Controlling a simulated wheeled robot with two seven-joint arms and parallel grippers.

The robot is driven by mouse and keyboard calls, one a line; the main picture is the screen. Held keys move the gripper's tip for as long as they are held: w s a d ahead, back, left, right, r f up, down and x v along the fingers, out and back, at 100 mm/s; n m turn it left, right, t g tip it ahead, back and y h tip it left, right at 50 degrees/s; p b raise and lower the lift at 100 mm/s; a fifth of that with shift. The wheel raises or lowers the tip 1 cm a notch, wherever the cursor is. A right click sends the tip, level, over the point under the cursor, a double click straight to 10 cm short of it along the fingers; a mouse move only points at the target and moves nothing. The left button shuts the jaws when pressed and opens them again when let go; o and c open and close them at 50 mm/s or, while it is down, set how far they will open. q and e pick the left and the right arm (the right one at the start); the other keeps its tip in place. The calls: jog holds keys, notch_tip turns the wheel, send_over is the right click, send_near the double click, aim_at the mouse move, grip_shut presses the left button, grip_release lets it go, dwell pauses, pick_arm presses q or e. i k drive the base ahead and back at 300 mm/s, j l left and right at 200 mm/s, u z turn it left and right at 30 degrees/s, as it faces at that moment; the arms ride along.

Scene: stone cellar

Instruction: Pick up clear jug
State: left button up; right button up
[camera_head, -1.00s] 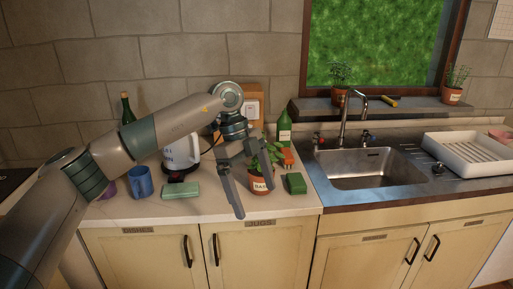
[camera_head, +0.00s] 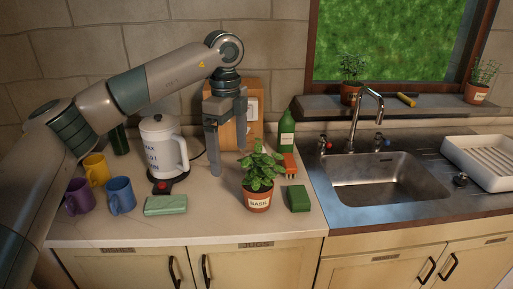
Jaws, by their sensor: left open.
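I see no clear jug in the head view. A cupboard door marked JUGS (camera_head: 262,268) is shut below the counter, with a dark upright handle at its left edge. My left gripper (camera_head: 228,163) is open and empty, fingers pointing down above the counter. It is between the white kettle (camera_head: 160,147) and the potted basil (camera_head: 258,183), in front of a wooden board (camera_head: 250,110). The kettle carries a MAX mark. My right gripper is out of view.
Purple (camera_head: 78,197), yellow (camera_head: 96,168) and blue (camera_head: 121,196) mugs stand at the left. The sink (camera_head: 385,180) is at the right. The front counter strip is clear.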

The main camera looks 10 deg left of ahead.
aim_at(252, 133)
jog(key=i, duration=0.9)
